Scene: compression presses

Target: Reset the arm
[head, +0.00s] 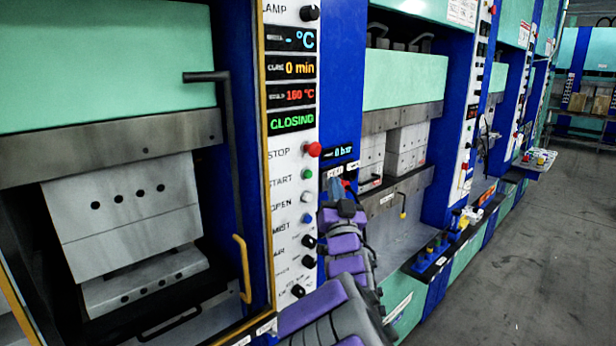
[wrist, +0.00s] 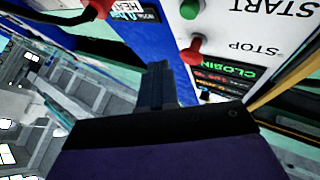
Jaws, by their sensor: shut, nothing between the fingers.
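My gripper (head: 338,186) is beside the control panel (head: 286,215) of the near press, at the end of my purple and grey arm. It is shut and empty. In the wrist view, which is upside down, its dark fingers (wrist: 157,82) point past the red STOP button (wrist: 188,50) and the green START button (wrist: 190,9). In the head view the STOP button (head: 313,149) and START button (head: 307,174) are left of the gripper. I cannot tell whether the fingers touch the panel. The panel display (head: 292,122) reads CLOSING.
The near press (head: 120,205) stands at left with a yellow handle (head: 242,268). A second press (head: 402,80) stands behind my arm, with a ledge of small coloured parts (head: 440,245). The grey floor (head: 530,250) at right is clear.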

